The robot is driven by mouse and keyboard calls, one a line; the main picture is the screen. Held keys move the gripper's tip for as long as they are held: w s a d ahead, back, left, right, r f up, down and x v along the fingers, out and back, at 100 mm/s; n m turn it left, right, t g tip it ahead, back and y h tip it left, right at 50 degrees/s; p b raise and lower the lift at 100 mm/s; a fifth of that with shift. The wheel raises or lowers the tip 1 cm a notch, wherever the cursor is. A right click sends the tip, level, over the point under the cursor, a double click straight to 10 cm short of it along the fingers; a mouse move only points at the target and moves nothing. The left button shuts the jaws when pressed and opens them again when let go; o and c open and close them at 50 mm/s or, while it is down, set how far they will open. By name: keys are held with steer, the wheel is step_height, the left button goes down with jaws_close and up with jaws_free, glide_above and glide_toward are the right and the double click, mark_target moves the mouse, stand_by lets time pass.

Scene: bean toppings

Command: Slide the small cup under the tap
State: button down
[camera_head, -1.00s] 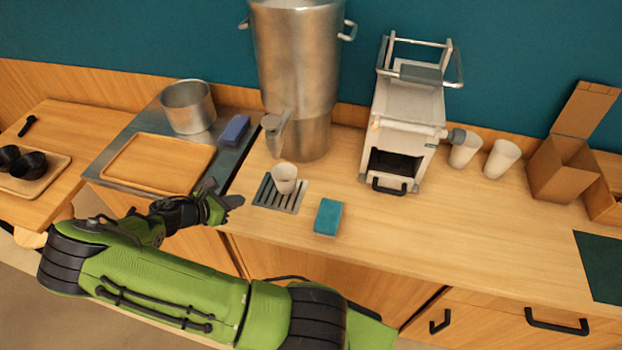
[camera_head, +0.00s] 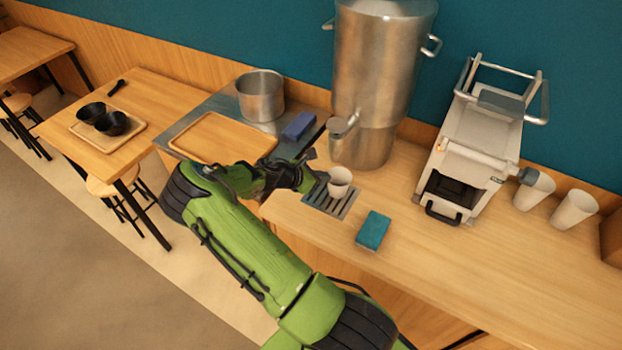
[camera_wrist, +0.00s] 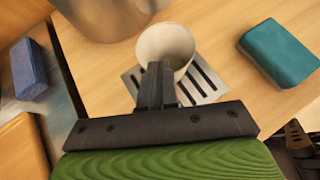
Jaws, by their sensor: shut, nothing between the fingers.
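The small white cup (camera_head: 340,184) stands upright on the slotted drip grille (camera_head: 318,203), towards the side nearest the big metal urn (camera_head: 375,85). The urn's tap (camera_head: 341,128) sticks out above the cup in the head view; I cannot tell whether the cup is straight below its spout. My gripper (camera_head: 318,179) is shut and empty, just left of the cup. In the wrist view my shut fingertips (camera_wrist: 158,78) overlap the near side of the cup (camera_wrist: 150,45) and hide part of it. Whether they touch it is unclear.
A teal sponge (camera_head: 373,231) lies right of the grille. A blue block (camera_head: 298,126), a metal pot (camera_head: 260,96) and a wooden tray (camera_head: 222,138) are on the left. A white machine (camera_head: 470,150) and two more cups (camera_head: 534,192) stand right.

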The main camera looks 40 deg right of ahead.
steer(key=shift+a+f, duration=0.1)
steer(key=shift+f, duration=0.15)
steer(key=shift+w+a, duration=0.15)
steer(key=shift+a, duration=0.55)
steer(key=shift+w+a, duration=0.15)
steer(key=shift+a, duration=0.55)
